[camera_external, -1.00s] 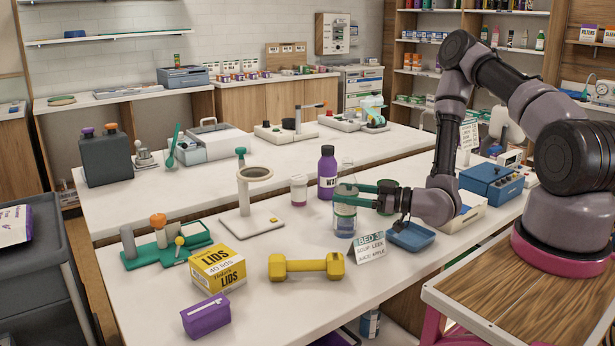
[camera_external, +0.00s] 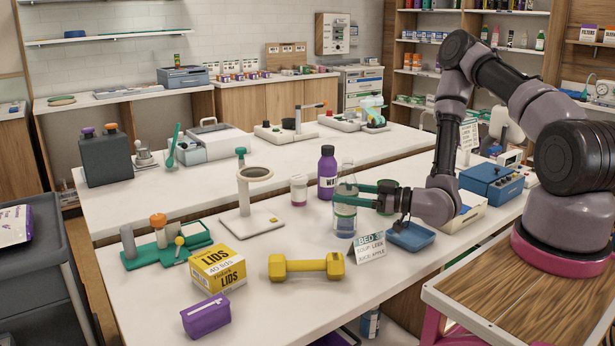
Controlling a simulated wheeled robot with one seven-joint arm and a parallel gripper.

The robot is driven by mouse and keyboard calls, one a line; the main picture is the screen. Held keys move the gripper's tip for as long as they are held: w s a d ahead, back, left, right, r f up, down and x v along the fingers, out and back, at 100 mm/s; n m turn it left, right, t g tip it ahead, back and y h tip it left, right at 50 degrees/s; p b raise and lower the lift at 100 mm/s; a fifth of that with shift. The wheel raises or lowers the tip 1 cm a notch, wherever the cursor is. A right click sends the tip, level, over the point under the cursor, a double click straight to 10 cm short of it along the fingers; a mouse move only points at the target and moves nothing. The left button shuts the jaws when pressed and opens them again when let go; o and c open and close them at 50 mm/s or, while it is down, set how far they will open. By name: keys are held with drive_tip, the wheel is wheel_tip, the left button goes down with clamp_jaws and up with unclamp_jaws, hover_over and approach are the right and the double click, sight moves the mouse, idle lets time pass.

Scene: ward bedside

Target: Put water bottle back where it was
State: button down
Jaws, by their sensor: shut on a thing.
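A clear bottle (camera_external: 345,222) with bluish liquid in its lower part stands upright near the middle of the front table. My gripper (camera_external: 346,195) reaches in from the right, its green fingers level and shut on the clear bottle at mid-height. The fingers hide part of its side. I cannot tell whether its base touches the table or is just above it.
A bed card (camera_external: 370,248) and a blue tray (camera_external: 412,236) are close in front and right. A yellow dumbbell (camera_external: 306,266), a lids box (camera_external: 218,269) and a ring stand (camera_external: 250,222) lie leftward. Bare tabletop shows between them.

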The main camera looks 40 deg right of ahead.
drive_tip(key=w+d+r+m+t+h, duration=0.15)
drive_tip(key=w+d+r, duration=0.25)
drive_tip(key=w+r, duration=0.5)
drive_tip(key=w+d+f+m+h, duration=0.1)
drive_tip(key=w+d+m+h, duration=0.25)
drive_tip(key=d, duration=0.75)
drive_tip(key=w+d+f+m+t+h, duration=0.15)
drive_tip(key=w+d+h, duration=0.3)
drive_tip(key=d, duration=0.65)
drive_tip(key=w+d+f+m+h, duration=0.1)
drive_tip(key=w+d+m+h, duration=0.3)
drive_tip(key=d, duration=0.8)
wheel_tip(320, 180, down, 10)
drive_tip(key=s+h, duration=0.1)
drive_tip(key=shift+d+r, duration=0.15)
drive_tip(key=shift+r, duration=0.05)
drive_tip(key=shift+s+f+h, duration=0.1)
drive_tip(key=shift+h, duration=0.15)
unclamp_jaws()
